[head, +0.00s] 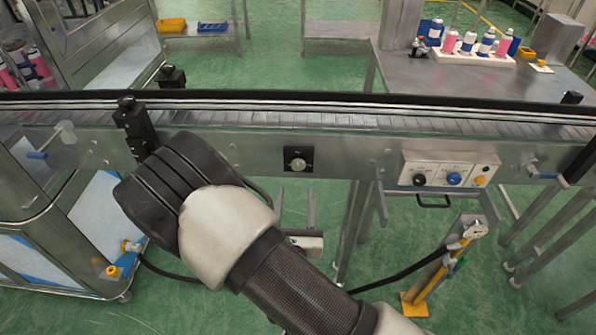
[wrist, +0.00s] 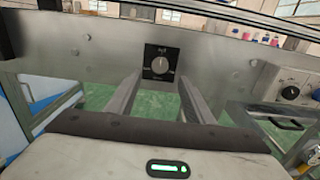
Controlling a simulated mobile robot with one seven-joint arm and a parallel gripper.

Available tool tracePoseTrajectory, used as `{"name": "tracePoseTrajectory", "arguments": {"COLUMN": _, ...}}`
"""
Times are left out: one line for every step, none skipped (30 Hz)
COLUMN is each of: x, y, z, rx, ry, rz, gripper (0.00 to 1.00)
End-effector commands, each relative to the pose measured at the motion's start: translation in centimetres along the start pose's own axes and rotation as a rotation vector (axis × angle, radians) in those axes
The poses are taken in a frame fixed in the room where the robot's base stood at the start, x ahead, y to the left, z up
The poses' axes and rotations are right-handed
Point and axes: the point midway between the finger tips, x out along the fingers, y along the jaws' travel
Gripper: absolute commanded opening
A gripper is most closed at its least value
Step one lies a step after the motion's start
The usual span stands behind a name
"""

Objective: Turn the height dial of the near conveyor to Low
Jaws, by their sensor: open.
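The height dial (head: 298,160) is a round silver knob on a square black plate on the front side of the near conveyor (head: 350,160). In the wrist view the dial (wrist: 160,64) sits straight ahead, with its pointer mark roughly upright. Small lettering lies above and beside the knob, too small to read surely. My gripper (wrist: 160,84) is open and empty. Its two grey fingers point at the panel, one on each side of the dial's lower part, apparently short of it.
A white control box (head: 450,172) with a black knob, a blue knob and a yellow button is on the conveyor side to the right. A black bracket (head: 135,128) stands left of the dial. A metal cart (head: 75,230) is below left.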

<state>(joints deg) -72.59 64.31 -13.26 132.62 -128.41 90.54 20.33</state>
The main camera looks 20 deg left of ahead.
Motion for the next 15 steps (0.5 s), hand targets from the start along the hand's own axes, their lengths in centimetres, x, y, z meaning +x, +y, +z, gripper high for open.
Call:
{"name": "tracePoseTrajectory", "arguments": {"x": 1.2, "y": -0.1, "z": 0.1, "rx": 0.001, "ry": -0.004, "rz": -0.003, "gripper": 0.48}}
{"name": "tracePoseTrajectory", "arguments": {"x": 1.9, "y": -0.1, "z": 0.0, "rx": 0.002, "ry": -0.003, "rz": -0.003, "gripper": 0.48}}
{"name": "tracePoseTrajectory", "arguments": {"x": 2.7, "y": -0.1, "z": 0.0, "rx": 0.001, "ry": -0.003, "rz": -0.003, "gripper": 0.48}}
{"name": "tracePoseTrajectory", "arguments": {"x": 3.4, "y": -0.1, "z": 0.1, "rx": 0.001, "ry": -0.003, "rz": -0.002, "gripper": 0.48}}
{"name": "tracePoseTrajectory", "arguments": {"x": 4.0, "y": -0.1, "z": 0.1, "rx": 0.0, "ry": -0.004, "rz": -0.003, "gripper": 0.48}}
{"name": "tracePoseTrajectory", "arguments": {"x": 4.8, "y": -0.1, "z": 0.0, "rx": 0.001, "ry": -0.003, "rz": -0.002, "gripper": 0.48}}
{"name": "tracePoseTrajectory", "arguments": {"x": 5.4, "y": -0.1, "z": 0.0, "rx": 0.001, "ry": -0.003, "rz": -0.003, "gripper": 0.48}}
{"name": "tracePoseTrajectory", "arguments": {"x": 6.0, "y": -0.1, "z": 0.0, "rx": 0.001, "ry": -0.003, "rz": -0.003, "gripper": 0.48}}
{"name": "tracePoseTrajectory", "arguments": {"x": 6.6, "y": -0.1, "z": 0.0, "rx": -0.001, "ry": -0.002, "rz": -0.001, "gripper": 0.48}}
{"name": "tracePoseTrajectory", "arguments": {"x": 7.1, "y": -0.1, "z": 0.0, "rx": -0.001, "ry": -0.002, "rz": -0.001, "gripper": 0.48}}
{"name": "tracePoseTrajectory", "arguments": {"x": 7.5, "y": -0.1, "z": 0.0, "rx": -0.001, "ry": -0.003, "rz": -0.002, "gripper": 0.48}}
{"name": "tracePoseTrajectory", "arguments": {"x": 8.0, "y": -0.1, "z": 0.0, "rx": -0.001, "ry": -0.001, "rz": -0.003, "gripper": 0.48}}
{"name": "tracePoseTrajectory", "arguments": {"x": 8.3, "y": -0.1, "z": 0.0, "rx": -0.001, "ry": -0.001, "rz": -0.002, "gripper": 0.48}}
{"name": "tracePoseTrajectory", "arguments": {"x": 8.6, "y": 0.0, "z": 0.0, "rx": -0.001, "ry": -0.001, "rz": -0.001, "gripper": 0.48}}
{"name": "tracePoseTrajectory", "arguments": {"x": 8.9, "y": 0.0, "z": 0.0, "rx": -0.001, "ry": -0.001, "rz": 0.0, "gripper": 0.48}}
